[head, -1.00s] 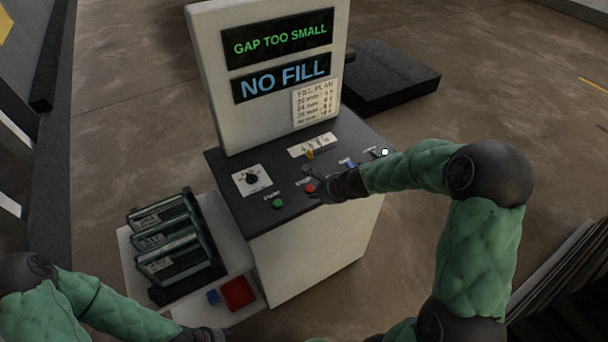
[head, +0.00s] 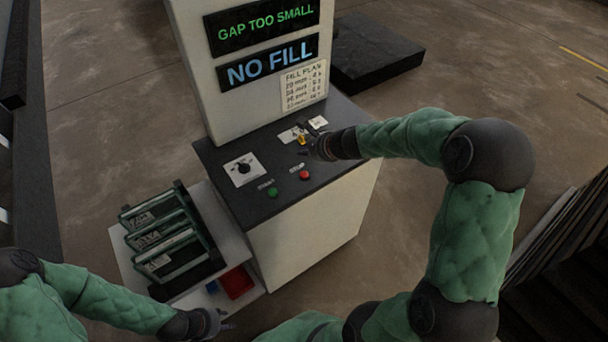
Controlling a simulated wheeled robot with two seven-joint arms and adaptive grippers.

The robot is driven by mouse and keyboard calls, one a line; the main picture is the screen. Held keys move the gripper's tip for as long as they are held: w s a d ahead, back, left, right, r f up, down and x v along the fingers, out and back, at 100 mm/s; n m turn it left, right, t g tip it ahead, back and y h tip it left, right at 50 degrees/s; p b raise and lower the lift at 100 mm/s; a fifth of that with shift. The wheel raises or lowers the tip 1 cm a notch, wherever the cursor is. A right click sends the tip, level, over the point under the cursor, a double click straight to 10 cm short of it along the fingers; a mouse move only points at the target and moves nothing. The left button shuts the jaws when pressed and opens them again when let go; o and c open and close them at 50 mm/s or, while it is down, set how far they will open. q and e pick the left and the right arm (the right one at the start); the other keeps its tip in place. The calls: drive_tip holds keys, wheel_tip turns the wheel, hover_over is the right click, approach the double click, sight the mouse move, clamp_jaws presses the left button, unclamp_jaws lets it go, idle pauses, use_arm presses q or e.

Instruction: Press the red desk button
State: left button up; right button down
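The red desk button (head: 305,175) is a small round knob on the dark sloped desk (head: 275,205) of the console, right of a green button (head: 272,192). My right gripper (head: 306,143) is above the desk, behind the red button and apart from it. Its dark fingers are close to a small yellow lever (head: 302,139); whether they touch it or are spread cannot be told. My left gripper (head: 222,322) is low in front of the console, away from the desk; its fingers are too small to read.
A black dial (head: 243,168) sits left on the desk. The upright panel (head: 195,75) reads "GAP TOO SMALL" and "NO FILL". A rack of dark frames (head: 160,240) and a red tray (head: 237,282) stand on a low shelf at left.

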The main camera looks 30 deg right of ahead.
drive_tip(key=b, duration=0.5)
hover_over(301, 172)
drive_tip(key=s, duration=0.2)
drive_tip(key=f, duration=0.6)
drive_tip(key=shift+d+f, duration=0.2)
drive_tip(key=shift+d, duration=0.05)
drive_tip(key=shift+f+b, duration=0.8)
drive_tip(key=shift+b, duration=0.2)
drive_tip(key=shift+f, duration=0.1)
drive_tip(key=shift+f+b, duration=0.35)
drive_tip(key=shift+b, duration=0.1)
drive_tip(key=shift+f+b, duration=0.5)
drive_tip(key=shift+b, duration=0.05)
drive_tip(key=shift+r, duration=0.15)
idle(0.4)
drive_tip(key=shift+r+p, duration=0.8)
drive_tip(key=shift+p, duration=0.05)
